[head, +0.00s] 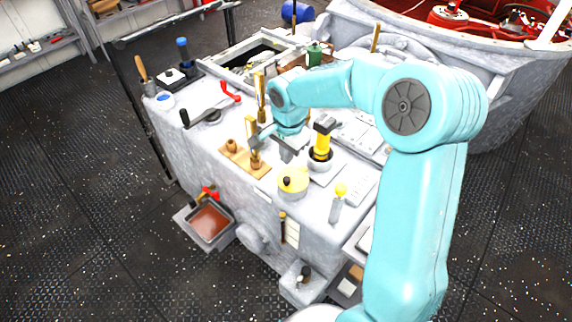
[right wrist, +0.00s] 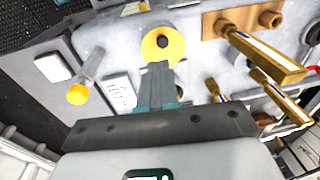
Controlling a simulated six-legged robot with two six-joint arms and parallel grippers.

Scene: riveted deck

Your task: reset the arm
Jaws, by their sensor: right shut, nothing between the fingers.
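My right arm, pale blue, comes in from the right in the head view and bends over the grey workbench (head: 262,195). My right gripper (head: 286,154) hangs above the bench top, between a wooden block with brass fittings (head: 240,160) and a yellow-lidded pot (head: 293,180). In the right wrist view the fingers (right wrist: 158,70) are together with nothing between them. They point toward a yellow disc with a dark knob (right wrist: 161,43), and overlap its lower edge in the picture. My left gripper is not in view.
Brass bars (right wrist: 265,55) rise beside the fingers. A brown-filled tray (head: 209,222) juts from the bench front. The floor at left is clear.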

